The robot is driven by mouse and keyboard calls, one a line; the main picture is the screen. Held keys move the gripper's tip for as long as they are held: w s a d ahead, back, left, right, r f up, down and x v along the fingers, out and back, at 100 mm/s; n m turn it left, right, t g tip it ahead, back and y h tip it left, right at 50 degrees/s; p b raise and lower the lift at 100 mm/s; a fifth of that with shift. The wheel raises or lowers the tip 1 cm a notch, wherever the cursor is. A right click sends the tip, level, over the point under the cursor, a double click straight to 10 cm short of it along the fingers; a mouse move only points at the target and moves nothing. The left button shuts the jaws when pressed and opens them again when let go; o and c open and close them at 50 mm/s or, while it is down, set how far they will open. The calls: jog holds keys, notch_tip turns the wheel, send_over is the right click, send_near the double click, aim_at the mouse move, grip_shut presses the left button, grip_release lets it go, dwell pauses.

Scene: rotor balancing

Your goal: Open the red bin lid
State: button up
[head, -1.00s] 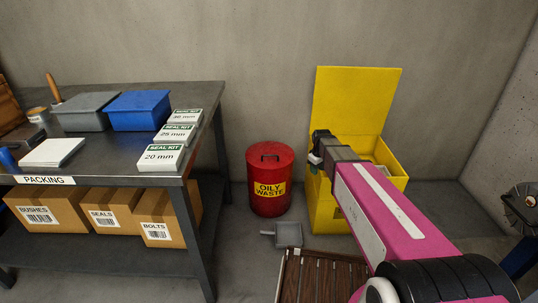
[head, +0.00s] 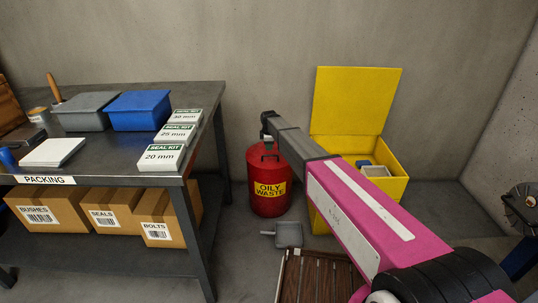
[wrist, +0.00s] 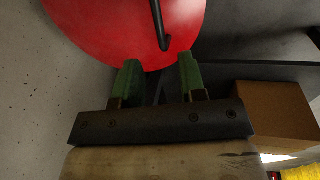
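The red bin (head: 269,203) stands on the floor against the back wall, with an "OILY WASTE" label on its front. Its red lid (wrist: 110,25) is shut and carries a dark bar handle (wrist: 158,25), which also shows on top in the head view. My gripper (head: 266,133) is above the bin's back part in the head view, partly hidden by its own wrist. In the wrist view its two green fingers (wrist: 160,78) are apart with nothing between them. The handle's bent end lies just beyond the fingertips, roughly in line with the gap. I see no contact.
The packing bench (head: 110,178) stands left of the bin, with cardboard boxes (head: 170,215) on its lower shelf. A yellow bin (head: 392,160) with its lid raised stands to the right. A grey dustpan-like thing (head: 288,235) and a slatted wooden platform (head: 320,275) lie in front.

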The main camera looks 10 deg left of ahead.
jog(key=f, duration=0.3)
jog(key=w+f, duration=0.1)
jog(key=f, duration=0.3)
jog(key=shift+w+a, duration=0.1)
jog(key=shift+w, duration=0.1)
grip_shut()
